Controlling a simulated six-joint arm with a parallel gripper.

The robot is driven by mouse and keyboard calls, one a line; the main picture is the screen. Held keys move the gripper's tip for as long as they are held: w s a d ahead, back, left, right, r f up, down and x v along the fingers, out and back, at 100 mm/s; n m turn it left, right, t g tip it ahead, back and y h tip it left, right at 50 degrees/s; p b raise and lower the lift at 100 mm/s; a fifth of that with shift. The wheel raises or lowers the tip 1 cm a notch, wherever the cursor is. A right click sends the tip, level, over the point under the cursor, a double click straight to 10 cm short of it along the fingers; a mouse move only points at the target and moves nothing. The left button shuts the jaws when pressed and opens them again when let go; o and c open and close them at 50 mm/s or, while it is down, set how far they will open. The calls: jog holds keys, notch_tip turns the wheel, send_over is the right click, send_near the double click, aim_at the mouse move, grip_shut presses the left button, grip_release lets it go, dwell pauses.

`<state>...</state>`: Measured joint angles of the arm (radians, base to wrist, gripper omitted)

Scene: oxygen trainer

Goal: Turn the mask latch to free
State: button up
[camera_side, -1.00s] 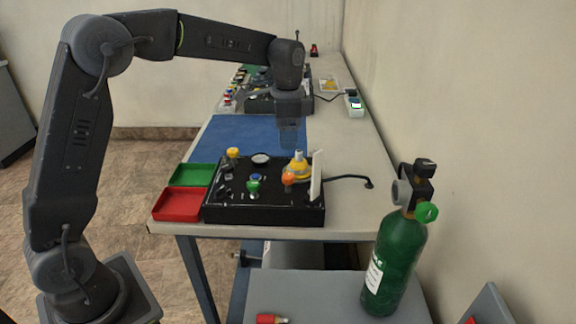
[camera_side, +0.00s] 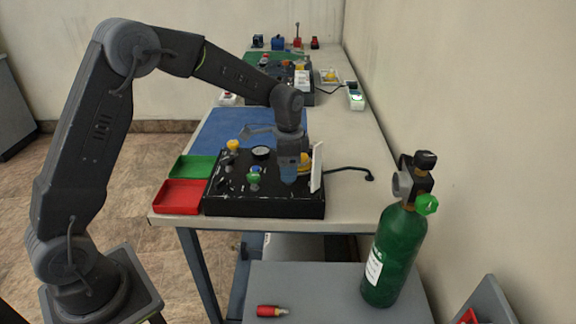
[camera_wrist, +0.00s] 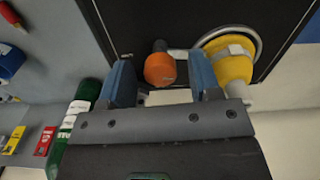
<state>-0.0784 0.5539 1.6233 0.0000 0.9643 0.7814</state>
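The black trainer box (camera_side: 235,207) sits on the bench. In the wrist view an orange knob (camera_wrist: 160,68), which looks like the mask latch, stands beside the yellow mask (camera_wrist: 232,66). My gripper (camera_side: 288,176) is low over the right part of the box and hides the orange knob in the side view. The mask is partly covered there (camera_side: 306,160). In the wrist view my two blue fingers are apart, with the orange knob showing between their tips and a gap on both sides. The right finger is close to the mask.
A white upright panel (camera_side: 317,168) stands at the box's right edge, close to my gripper. Green (camera_side: 193,167) and red (camera_side: 180,196) trays lie left of the box. A green knob (camera_side: 254,178) and a yellow knob (camera_side: 233,145) rise from the box. A green cylinder (camera_side: 395,255) stands in front.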

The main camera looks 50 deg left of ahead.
jog(key=c, duration=0.9)
jog(key=n, duration=0.6)
jog(key=shift+n, duration=0.4)
jog(key=n, duration=0.6)
jog(key=shift+d+r, duration=0.1)
jog(key=shift+n, duration=0.4)
jog(key=o, duration=0.9)
